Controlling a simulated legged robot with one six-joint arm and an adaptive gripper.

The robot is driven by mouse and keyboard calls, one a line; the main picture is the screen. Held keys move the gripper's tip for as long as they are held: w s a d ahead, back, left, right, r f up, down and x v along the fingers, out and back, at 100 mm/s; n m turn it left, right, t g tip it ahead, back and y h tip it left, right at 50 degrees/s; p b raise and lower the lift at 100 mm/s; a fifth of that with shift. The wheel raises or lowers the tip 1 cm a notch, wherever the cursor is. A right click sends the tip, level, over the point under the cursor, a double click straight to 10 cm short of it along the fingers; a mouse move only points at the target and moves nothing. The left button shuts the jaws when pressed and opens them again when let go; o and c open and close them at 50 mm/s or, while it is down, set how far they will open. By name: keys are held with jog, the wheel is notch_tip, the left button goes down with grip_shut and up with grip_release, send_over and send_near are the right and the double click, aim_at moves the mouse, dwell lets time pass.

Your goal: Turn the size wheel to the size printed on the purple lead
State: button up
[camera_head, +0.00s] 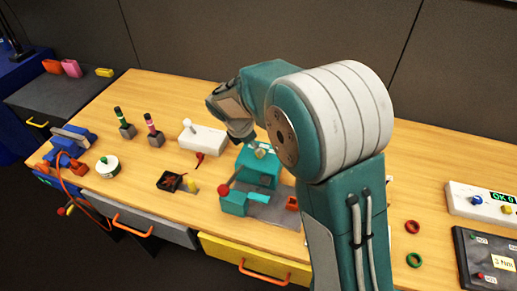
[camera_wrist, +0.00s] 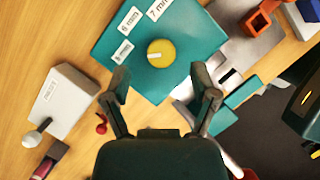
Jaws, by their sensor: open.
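The yellow size wheel (camera_wrist: 161,53) sits on top of the teal machine (camera_wrist: 178,82) in the wrist view, with a pale mark toward its left side. White labels stand around it; two seem to read 6 mm (camera_wrist: 130,20) and 7 mm (camera_wrist: 158,9), and a third (camera_wrist: 122,52) is hard to read. My gripper (camera_wrist: 162,85) is open and empty, its fingers pointing toward the wheel, apart from it. In the head view the teal machine (camera_head: 257,168) stands beside my arm, and my gripper (camera_head: 240,132) is partly hidden. I cannot identify a purple lead.
A white switch box (camera_head: 205,138) stands left of the machine. A dark tray (camera_head: 172,181), a round white-green item (camera_head: 108,167) and two capped markers are further left. At right lie red (camera_head: 412,227) and green rings, and a dark panel (camera_head: 490,255).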

jog(key=shift+x, duration=1)
jog(key=shift+a+f, duration=0.1)
jog(key=shift+f, duration=0.1)
jog(key=shift+d, duration=0.35)
jog(key=shift+a, duration=0.15)
grip_shut()
